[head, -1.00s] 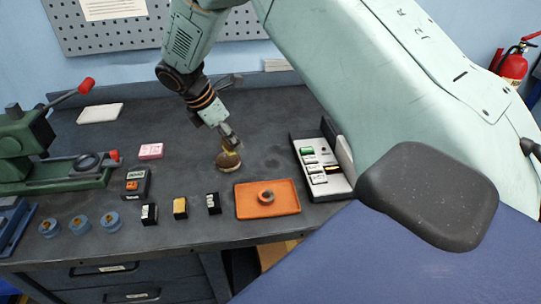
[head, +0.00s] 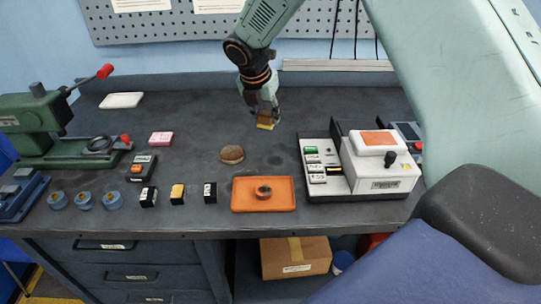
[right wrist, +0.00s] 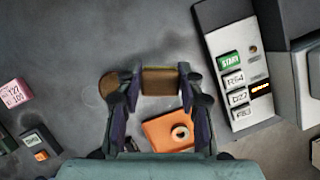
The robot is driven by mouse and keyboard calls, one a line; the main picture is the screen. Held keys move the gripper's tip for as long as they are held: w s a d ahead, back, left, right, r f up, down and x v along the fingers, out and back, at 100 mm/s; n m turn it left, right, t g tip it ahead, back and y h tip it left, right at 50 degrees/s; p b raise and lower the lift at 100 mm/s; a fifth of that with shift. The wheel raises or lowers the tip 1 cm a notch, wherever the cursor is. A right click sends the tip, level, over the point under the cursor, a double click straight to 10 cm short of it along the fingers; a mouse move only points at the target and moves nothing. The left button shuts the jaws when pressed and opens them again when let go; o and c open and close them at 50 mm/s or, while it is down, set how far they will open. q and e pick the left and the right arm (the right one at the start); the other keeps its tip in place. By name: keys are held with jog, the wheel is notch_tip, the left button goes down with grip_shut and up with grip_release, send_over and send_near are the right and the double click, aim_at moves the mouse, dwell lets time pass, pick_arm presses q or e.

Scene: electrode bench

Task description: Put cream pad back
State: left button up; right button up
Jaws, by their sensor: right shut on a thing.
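My right gripper (head: 264,118) is shut on a small tan block with a yellow lower edge (head: 265,125), held over the bench right of and behind the round brown pad. In the right wrist view the block (right wrist: 160,80) sits between the fingertips (right wrist: 160,84). The round brown pad (head: 232,154) lies free on the bench; part of it shows in the right wrist view (right wrist: 108,86). A pale, cream-white slab (head: 121,100) lies at the back left. I cannot tell which thing is the cream pad. My left gripper is out of view.
An orange tray (head: 245,200) with a ring stands at the front. A white device with labelled buttons (head: 340,188) stands to the right. Small blocks, blue cups and a green press (head: 60,135) stand left. The back middle is clear.

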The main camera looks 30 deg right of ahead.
aim_at(269, 152)
jog(key=f, duration=0.2)
jog(key=shift+w+a+f, duration=0.15)
jog(key=shift+a+f, duration=0.2)
jog(key=shift+f, duration=0.05)
jog(key=x, duration=0.2)
jog(key=s+b+x, duration=0.1)
jog(key=x, duration=0.1)
jog(key=shift+a+f, duration=0.3)
jog(key=shift+f, duration=0.2)
jog(key=shift+a+f, duration=0.25)
jog(key=shift+f, duration=0.85)
jog(key=shift+d+f, duration=0.15)
jog(key=shift+f, duration=0.1)
jog(key=shift+w+d+f, duration=0.1)
jog(key=shift+d+f, duration=0.05)
jog(key=shift+d, duration=0.2)
jog(key=shift+a, duration=0.4)
jog(key=o, duration=1)
jog(key=shift+d+f, duration=0.2)
jog(key=shift+d, duration=0.1)
jog(key=shift+a+r, duration=0.1)
